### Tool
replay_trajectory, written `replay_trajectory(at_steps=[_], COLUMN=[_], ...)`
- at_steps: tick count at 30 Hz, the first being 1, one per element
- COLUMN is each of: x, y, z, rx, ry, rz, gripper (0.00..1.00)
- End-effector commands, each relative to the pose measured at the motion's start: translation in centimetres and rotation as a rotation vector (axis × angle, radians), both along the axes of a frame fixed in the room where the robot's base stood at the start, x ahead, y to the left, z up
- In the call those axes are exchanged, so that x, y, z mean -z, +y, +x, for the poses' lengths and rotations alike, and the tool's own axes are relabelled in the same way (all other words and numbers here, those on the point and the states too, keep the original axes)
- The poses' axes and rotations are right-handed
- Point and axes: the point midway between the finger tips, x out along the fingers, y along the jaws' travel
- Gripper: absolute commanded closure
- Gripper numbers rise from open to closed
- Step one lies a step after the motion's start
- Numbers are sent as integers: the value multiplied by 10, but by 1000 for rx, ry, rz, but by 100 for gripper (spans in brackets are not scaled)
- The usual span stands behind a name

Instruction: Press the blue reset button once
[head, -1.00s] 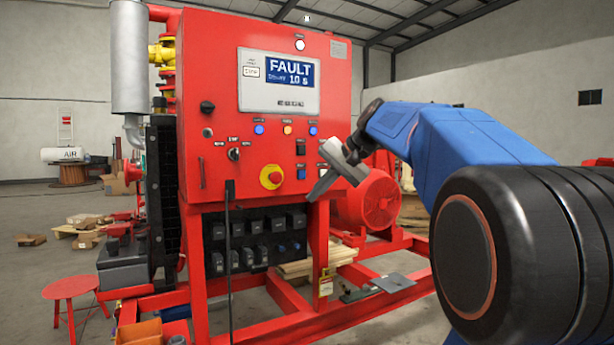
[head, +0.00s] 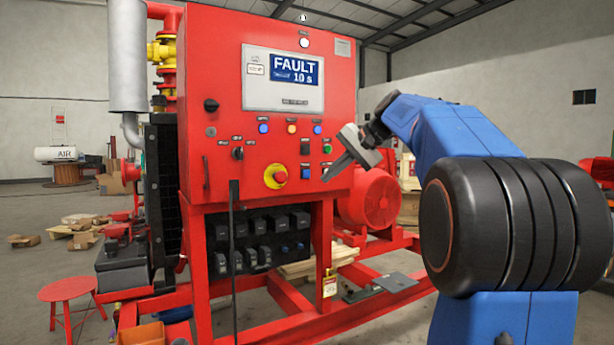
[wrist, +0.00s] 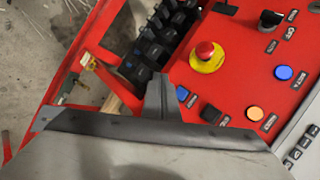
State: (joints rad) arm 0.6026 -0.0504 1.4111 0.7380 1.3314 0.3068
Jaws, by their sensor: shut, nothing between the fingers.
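A blue square button (head: 305,173) sits low on the right of the red control panel, right of the red emergency stop (head: 279,176) on its yellow ring. In the wrist view the blue square button (wrist: 182,93) shows just right of my fingertips. Blue round lights or buttons also show higher up (head: 263,128), (head: 317,130); labels are too small to read. My gripper (head: 328,178) is shut and empty, at the panel's right edge, right of the blue square button. It also shows in the wrist view (wrist: 159,85). I cannot tell the gap to the panel; no contact shows.
A black switch (head: 305,147) is above the blue square button, and a green button (head: 327,148) is to its right. The display (head: 294,70) reads FAULT and 10 s. Black breakers (head: 250,240) sit below. A red motor (head: 370,200) stands behind my gripper.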

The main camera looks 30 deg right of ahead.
Motion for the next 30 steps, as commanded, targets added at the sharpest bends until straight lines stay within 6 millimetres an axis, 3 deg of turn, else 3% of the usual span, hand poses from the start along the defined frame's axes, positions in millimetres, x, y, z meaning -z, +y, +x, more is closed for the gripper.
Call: replay_trajectory(at_steps=[15,22,30], x=[1,0,1], y=[3,3,3], z=[60,74,77], rx=[-1,0,0], ry=[0,0,0], rz=[0,0,0], gripper=[100,100,100])
